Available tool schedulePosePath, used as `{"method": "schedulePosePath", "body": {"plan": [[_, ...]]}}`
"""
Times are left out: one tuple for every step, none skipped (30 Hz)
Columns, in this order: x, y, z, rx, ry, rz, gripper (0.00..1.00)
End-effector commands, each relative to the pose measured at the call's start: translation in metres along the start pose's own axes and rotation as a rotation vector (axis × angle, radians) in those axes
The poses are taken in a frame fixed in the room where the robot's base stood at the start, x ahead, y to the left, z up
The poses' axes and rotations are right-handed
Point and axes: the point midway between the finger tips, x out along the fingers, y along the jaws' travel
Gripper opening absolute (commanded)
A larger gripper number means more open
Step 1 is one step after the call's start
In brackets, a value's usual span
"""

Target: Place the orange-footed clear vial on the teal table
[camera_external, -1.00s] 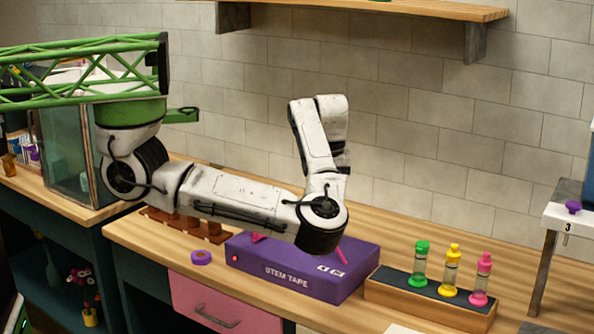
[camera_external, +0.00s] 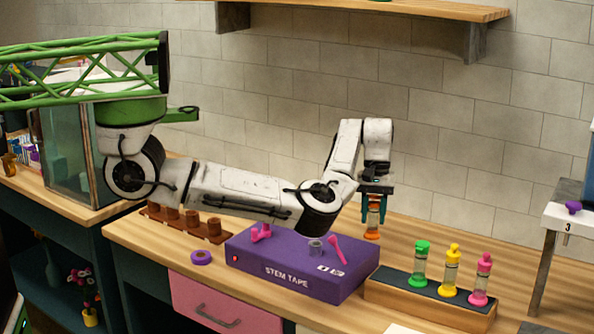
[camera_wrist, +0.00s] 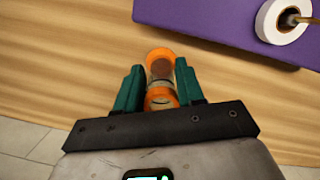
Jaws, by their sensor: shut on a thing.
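The orange-footed clear vial (camera_external: 373,217) is in my gripper (camera_external: 374,205), held roughly upright above the wooden counter behind the purple box. In the wrist view, the vial (camera_wrist: 160,72) sits between the teal fingers of my gripper (camera_wrist: 158,80), with orange at both ends and a clear middle. The fingers are shut on it. I cannot make out a clearly teal tabletop; the cabinet (camera_external: 52,262) at the left has a dark teal body under a wooden top.
A purple stem tape box (camera_external: 290,280) lies on the counter (camera_external: 440,240), with pink pieces and a small grey roll on top. A rack (camera_external: 420,306) at the right holds green, yellow and pink vials.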

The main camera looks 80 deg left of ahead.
Motion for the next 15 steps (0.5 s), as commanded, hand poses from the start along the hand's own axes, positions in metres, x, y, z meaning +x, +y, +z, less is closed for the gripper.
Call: {"method": "schedulePosePath", "body": {"plan": [[0.006,0.004,-0.004,0.001,-0.001,-0.001,0.0],[0.007,0.006,-0.006,0.002,-0.001,-0.001,0.0],[0.009,0.007,-0.007,0.001,-0.002,0.0,0.0],[0.011,0.009,-0.009,0.0,-0.001,0.0,0.0],[0.012,0.01,-0.01,0.0,0.0,0.0,0.0],[0.013,0.011,-0.011,0.0,0.0,0.001,0.0],[0.014,0.011,-0.011,0.0,0.0,0.001,0.0],[0.015,0.013,-0.012,0.0,0.0,0.001,0.0],[0.018,0.015,-0.014,0.001,-0.001,0.0,0.0],[0.021,0.015,-0.014,0.0,-0.001,0.001,0.0],[0.025,0.015,-0.015,0.0,-0.001,0.001,0.0],[0.03,0.015,-0.015,0.0,-0.002,0.001,0.0],[0.035,0.015,-0.016,0.0,-0.002,0.001,0.0],[0.038,0.015,-0.017,0.0,-0.003,0.001,0.0],[0.042,0.015,-0.018,0.0,-0.001,0.001,0.0]]}}
